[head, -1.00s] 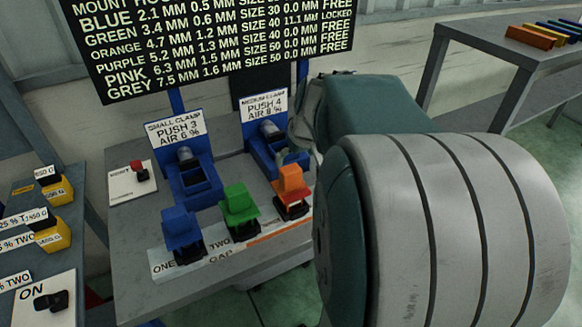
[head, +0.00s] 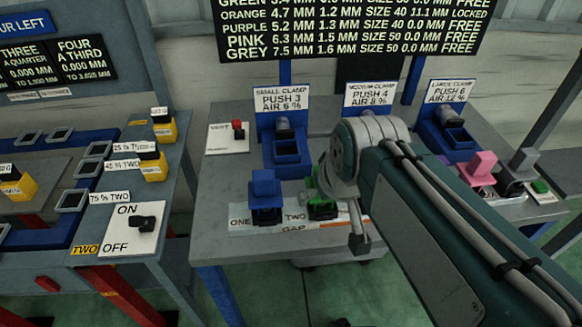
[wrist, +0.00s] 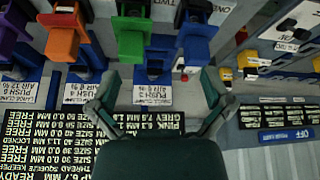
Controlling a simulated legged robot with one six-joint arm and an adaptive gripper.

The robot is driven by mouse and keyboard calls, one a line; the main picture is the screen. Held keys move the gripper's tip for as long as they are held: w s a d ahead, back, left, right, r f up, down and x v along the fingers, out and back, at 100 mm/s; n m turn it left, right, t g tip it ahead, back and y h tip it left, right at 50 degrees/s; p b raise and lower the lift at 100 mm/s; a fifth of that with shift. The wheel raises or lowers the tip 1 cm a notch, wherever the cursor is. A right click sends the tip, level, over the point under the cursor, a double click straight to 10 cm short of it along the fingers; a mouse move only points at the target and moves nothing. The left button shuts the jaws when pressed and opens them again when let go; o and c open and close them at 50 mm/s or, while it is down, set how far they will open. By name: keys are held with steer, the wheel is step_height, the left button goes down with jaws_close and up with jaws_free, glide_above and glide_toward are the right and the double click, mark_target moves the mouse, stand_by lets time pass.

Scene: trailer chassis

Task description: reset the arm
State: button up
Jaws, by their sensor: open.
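My arm (head: 450,215) reaches in from the lower right of the head view, its near joint hiding part of the medium clamp and the middle of the bench. In the upside-down wrist view my gripper (wrist: 160,90) has its two fingers spread wide with nothing between them. It is above the bench, with the board and clamp signs beyond the fingers. A blue block (head: 264,188) stands in the front row. A green block (head: 312,193) beside it is partly hidden by my arm. The wrist view also shows an orange block (wrist: 62,42).
The grey bench (head: 225,190) carries the small clamp (head: 286,150) and the large clamp (head: 447,140). Pink (head: 482,166) and grey (head: 523,163) blocks stand at right. An ON/OFF switch (head: 142,222) and yellow weights (head: 165,130) are on the left table. Open floor lies in front.

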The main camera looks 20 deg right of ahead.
steer(key=shift+n, duration=0.3)
steer(key=s+a, duration=0.1)
steer(key=s+a+f, duration=0.1)
steer(key=s+a, duration=0.1)
steer(key=shift+s+f, duration=0.1)
steer(key=shift+s, duration=0.05)
steer(key=shift+a, duration=0.1)
stand_by(0.6)
